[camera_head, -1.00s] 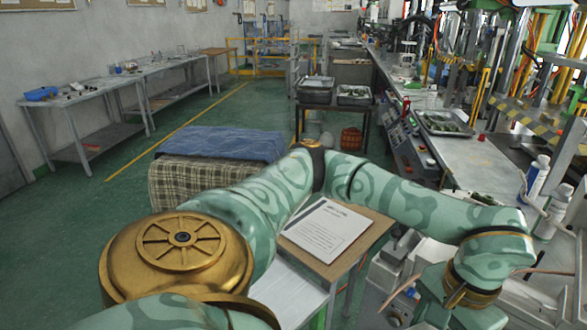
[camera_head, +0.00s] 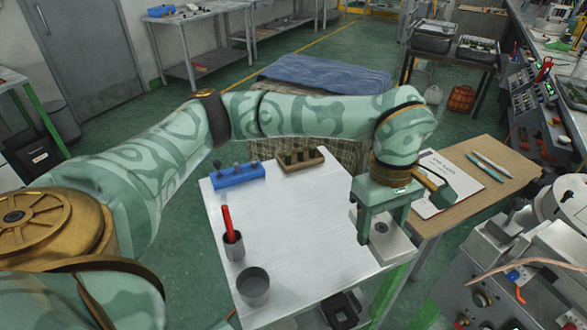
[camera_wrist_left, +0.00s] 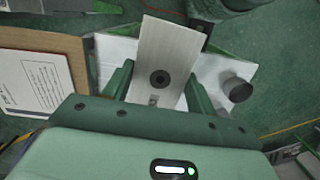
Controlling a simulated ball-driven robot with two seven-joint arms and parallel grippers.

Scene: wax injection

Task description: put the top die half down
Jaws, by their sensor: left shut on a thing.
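The top die half (camera_head: 396,246) is a pale grey metal block with a dark round hole in its face. My left gripper (camera_head: 381,226) is shut on it, at the right edge of the white table (camera_head: 305,225). In the left wrist view the block (camera_wrist_left: 168,42) lies between the two green fingers (camera_wrist_left: 160,90), with the white tabletop behind it. I cannot tell whether its underside touches the table. My right gripper is not in view.
On the white table stand a blue rack (camera_head: 238,176), a wooden block with dark pegs (camera_head: 300,160), a cup with a red tool (camera_head: 233,246) and a grey cup (camera_head: 254,287). The table's middle is clear. A wooden desk (camera_head: 490,160) with papers and pens adjoins at right.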

